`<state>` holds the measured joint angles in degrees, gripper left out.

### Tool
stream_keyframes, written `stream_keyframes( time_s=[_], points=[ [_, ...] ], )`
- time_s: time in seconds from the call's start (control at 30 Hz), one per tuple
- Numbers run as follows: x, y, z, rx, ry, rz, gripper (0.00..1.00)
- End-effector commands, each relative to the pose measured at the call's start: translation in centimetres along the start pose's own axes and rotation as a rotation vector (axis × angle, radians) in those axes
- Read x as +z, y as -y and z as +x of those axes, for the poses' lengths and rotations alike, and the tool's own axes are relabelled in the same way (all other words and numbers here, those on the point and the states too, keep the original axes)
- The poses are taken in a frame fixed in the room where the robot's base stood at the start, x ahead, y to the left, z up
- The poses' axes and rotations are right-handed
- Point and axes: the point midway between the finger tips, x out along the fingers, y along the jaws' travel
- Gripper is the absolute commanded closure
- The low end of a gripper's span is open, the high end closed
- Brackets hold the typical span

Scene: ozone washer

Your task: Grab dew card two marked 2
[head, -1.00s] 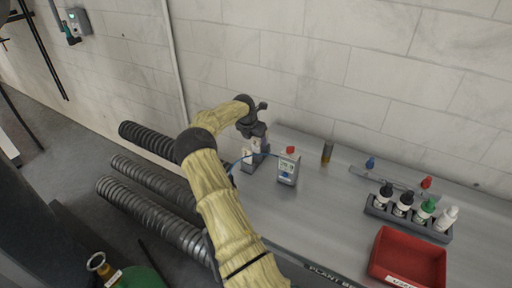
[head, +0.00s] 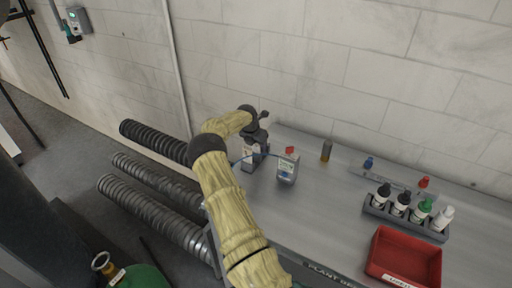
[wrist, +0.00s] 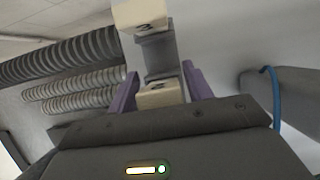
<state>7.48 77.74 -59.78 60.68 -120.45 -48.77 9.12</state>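The fingers look open, with a small gap at the left; contact on the right is unclear. In the head view, my gripper (head: 256,142) is over the far left end of the bench, above the small pale card (head: 250,158). My wrist partly hides the card there, and its mark cannot be read.
A meter with a red top (head: 287,168) and blue cable stands close right of the card. A brown vial (head: 326,151), a bottle rack (head: 406,218) and a red tray (head: 404,258) are farther right. Ribbed hoses (head: 155,185) lie left of the bench; a wall (head: 300,70) is behind.

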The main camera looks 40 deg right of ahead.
Motion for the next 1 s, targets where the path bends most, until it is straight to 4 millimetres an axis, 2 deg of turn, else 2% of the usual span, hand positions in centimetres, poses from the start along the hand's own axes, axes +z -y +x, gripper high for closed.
stream_keyframes(
  time_s=[0.03, 0.17, 0.43, 0.57, 0.67, 1.0],
  points=[
    [0.0, 0.0, 0.0, 0.000, 0.000, 0.000, 0.60],
    [0.0, 0.0, 0.0, 0.000, 0.000, 0.000, 0.85],
    [0.0, 0.0, -0.1, 0.000, 0.000, 0.000, 0.86],
    [0.4, -0.1, -0.7, 0.001, 0.003, 0.000, 0.86],
    [0.8, -0.1, -1.9, 0.002, 0.003, 0.000, 0.86],
    [3.3, -0.1, -7.8, 0.002, 0.004, -0.001, 0.86]
  ],
)
